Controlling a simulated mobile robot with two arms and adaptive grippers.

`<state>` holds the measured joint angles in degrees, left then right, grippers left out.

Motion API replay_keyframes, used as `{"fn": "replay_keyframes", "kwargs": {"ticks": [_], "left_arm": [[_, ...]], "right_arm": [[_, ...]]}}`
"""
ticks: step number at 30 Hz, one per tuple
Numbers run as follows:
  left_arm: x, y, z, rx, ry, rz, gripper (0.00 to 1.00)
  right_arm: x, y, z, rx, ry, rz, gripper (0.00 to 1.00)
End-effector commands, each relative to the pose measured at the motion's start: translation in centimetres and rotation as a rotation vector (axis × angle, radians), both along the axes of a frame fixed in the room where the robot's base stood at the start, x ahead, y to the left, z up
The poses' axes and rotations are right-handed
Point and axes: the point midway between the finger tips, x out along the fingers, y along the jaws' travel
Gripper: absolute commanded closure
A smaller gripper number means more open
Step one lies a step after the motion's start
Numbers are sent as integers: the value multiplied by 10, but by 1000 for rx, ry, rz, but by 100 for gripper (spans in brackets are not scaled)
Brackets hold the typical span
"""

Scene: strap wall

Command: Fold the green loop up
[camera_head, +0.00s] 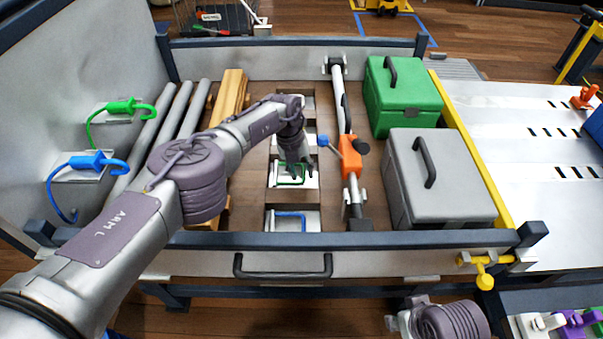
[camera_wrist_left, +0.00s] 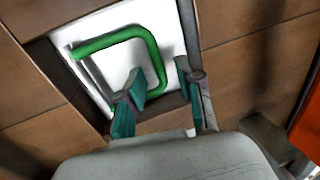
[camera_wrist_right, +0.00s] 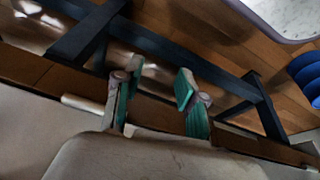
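The green loop (camera_head: 291,181) is a bent green bar on a white plate (camera_head: 309,182) set in the wooden floor of the bed. In the left wrist view the green loop (camera_wrist_left: 119,38) lies over the white plate (camera_wrist_left: 97,67). My left gripper (camera_head: 303,172) is over that plate, pointing down. In the left wrist view my left gripper (camera_wrist_left: 160,82) is open, with one fingertip overlapping the loop's lower part; I cannot tell whether they touch. My right gripper (camera_wrist_right: 160,85) is open and empty, away from the loop, near dark frame bars.
A blue loop (camera_head: 291,214) lies on a nearer plate. Green (camera_head: 402,97) and grey (camera_head: 436,178) boxes are farther right. Green (camera_head: 124,107) and blue (camera_head: 90,162) hooks hang at the left wall. Wooden beams (camera_head: 231,93) lie left.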

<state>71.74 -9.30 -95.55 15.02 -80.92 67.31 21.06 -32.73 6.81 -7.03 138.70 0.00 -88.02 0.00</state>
Motion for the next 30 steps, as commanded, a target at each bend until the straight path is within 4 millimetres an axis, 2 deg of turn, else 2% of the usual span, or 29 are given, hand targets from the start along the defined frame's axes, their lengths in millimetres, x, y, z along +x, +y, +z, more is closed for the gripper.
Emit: {"fn": "replay_keyframes", "kwargs": {"ticks": [4, 12, 14, 19, 30], "left_arm": [[0, -1, -3, -1, 0, 0, 64], [0, -1, -3, 0, 0, 0, 64], [0, -1, -3, 0, 0, 0, 70], [0, -1, -3, 0, 0, 0, 99], [0, -1, -2, -1, 0, 0, 100]], "right_arm": [[-3, -1, 8, 0, -4, 0, 60], [-4, -1, 10, 0, -4, -1, 60], [-4, -1, 10, 0, -4, -1, 60], [-4, -1, 10, 0, -4, -1, 60], [-4, -1, 10, 0, -4, 0, 60]]}}
